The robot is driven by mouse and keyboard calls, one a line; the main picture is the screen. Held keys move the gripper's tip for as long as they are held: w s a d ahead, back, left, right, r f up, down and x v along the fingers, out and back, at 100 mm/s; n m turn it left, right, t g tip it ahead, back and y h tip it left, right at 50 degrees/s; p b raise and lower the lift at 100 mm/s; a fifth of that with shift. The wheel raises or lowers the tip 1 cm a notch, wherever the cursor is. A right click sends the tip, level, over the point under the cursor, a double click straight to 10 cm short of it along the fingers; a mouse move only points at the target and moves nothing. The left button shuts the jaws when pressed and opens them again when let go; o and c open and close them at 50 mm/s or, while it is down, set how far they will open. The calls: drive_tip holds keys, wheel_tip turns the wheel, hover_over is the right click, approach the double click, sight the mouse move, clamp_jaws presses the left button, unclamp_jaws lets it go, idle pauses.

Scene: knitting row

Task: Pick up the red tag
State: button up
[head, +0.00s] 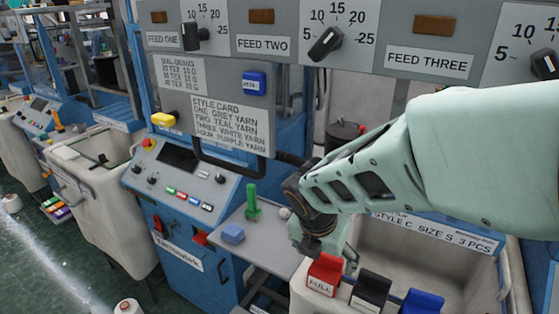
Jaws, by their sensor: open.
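The red tag (324,272), with a white label that seems to read "FULL", sits on the front rim of the bin at the lower middle in the head view. My gripper (323,252) is just above and behind it, pointing down, open. One finger is left of the tag's top and the other is at its right edge. I cannot tell whether the fingers touch the tag or are around it.
A black tag (370,289) and a blue tag (423,302) stand close to the right on the same bin (462,292). A small shelf (262,262) at left holds a blue block (233,233) and a green peg (253,202). A control panel (180,180) stands further left.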

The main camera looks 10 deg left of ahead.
sight(327, 262)
drive_tip(key=shift+b+x, duration=3.25)
drive_tip(key=shift+x, duration=0.6)
drive_tip(key=shift+w+r, duration=0.1)
drive_tip(key=shift+r, duration=0.05)
drive_tip(key=c, duration=1.2)
drive_tip(key=shift+r, duration=0.2)
